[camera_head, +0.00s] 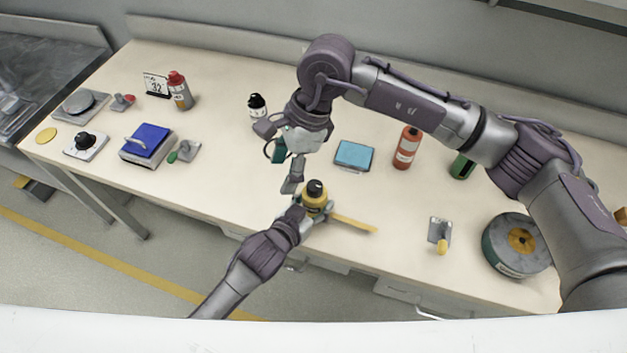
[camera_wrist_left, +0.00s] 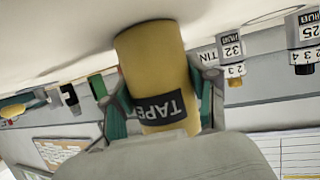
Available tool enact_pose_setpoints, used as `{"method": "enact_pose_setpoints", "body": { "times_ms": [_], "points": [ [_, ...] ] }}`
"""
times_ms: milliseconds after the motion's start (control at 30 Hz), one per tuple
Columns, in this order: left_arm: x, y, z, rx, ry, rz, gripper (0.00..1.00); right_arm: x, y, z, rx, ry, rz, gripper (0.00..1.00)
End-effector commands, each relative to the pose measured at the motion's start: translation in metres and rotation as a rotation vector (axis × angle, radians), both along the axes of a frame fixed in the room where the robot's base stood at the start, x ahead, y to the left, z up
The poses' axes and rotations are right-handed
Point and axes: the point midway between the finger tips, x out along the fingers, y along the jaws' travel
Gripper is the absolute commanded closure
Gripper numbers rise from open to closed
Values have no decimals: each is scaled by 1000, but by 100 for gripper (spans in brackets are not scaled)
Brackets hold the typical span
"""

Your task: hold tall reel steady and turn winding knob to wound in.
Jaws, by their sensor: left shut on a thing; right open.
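The tall reel (camera_head: 314,201) is a yellow upright cylinder with a black winding knob (camera_head: 316,186) on top. A yellow strip (camera_head: 354,223) extends from it to the right over the table. My left gripper (camera_head: 307,211) is shut on the reel's body near the table's front edge. In the left wrist view the reel (camera_wrist_left: 152,62) fills the space between the fingers, its black TAPE label upside down; the knob is not visible there. My right gripper (camera_head: 285,169) is open and empty, just left of and above the knob, apart from it.
A blue-topped box (camera_head: 354,155) lies behind the reel. A red bottle (camera_head: 407,148), a small plate with a yellow knob (camera_head: 440,234) and a large grey drum (camera_head: 516,246) stand to the right. A blue-lidded box (camera_head: 147,142) and other items stand at left.

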Motion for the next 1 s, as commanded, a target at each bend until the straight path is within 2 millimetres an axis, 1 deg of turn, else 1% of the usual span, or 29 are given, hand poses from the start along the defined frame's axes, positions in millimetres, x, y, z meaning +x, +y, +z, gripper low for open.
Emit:
{"method": "enact_pose_setpoints", "body": {
  "times_ms": [33,100,200,267,367,467,700,800,900,1000],
  "points": [
    [0,0,0,0,0,0,84,12,-13,2,-87,-52,34,38],
    [0,0,0,0,0,0,84,23,-29,4,-190,-103,73,38],
    [0,0,0,0,0,0,84,34,-45,8,-287,-144,104,38],
    [0,0,0,0,0,0,84,37,-51,8,-320,-157,113,38],
    [0,0,0,0,0,0,84,39,-54,2,-339,-162,120,38],
    [0,0,0,0,0,0,84,38,-54,-13,-340,-159,119,38],
    [0,0,0,0,0,0,84,38,-54,-62,-337,-157,119,38],
    [0,0,0,0,0,0,84,38,-54,-80,-337,-157,116,38],
    [0,0,0,0,0,0,84,38,-53,-94,-334,-159,117,38],
    [0,0,0,0,0,0,84,38,-53,-103,-334,-160,117,38]
  ]
}}
